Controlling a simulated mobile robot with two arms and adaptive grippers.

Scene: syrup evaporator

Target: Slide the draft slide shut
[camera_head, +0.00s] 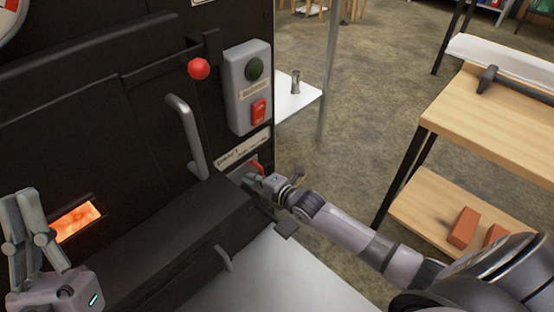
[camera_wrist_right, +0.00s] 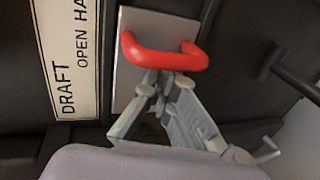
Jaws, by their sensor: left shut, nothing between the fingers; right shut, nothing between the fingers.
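The draft slide is a metal plate (camera_wrist_right: 128,60) with a red handle (camera_wrist_right: 165,55), beside a label reading "DRAFT OPEN HA..." (camera_wrist_right: 72,60). In the head view the red handle (camera_head: 257,167) sits low on the black evaporator front, under the label (camera_head: 243,148). My right gripper (camera_wrist_right: 165,82) is shut, with its fingertips at the lower edge of the red handle and nothing between them. It also shows in the head view (camera_head: 258,178); whether it touches the handle is unclear. My left gripper (camera_head: 25,195) is shut and empty at the far left, near the glowing opening.
A glowing fire opening (camera_head: 77,221) is at the left. A grey bar handle (camera_head: 187,135), a red knob (camera_head: 199,69) and a switch box (camera_head: 247,87) are above the slide. A wooden shelf unit (camera_head: 490,115) with bricks (camera_head: 463,228) stands right, with open floor between.

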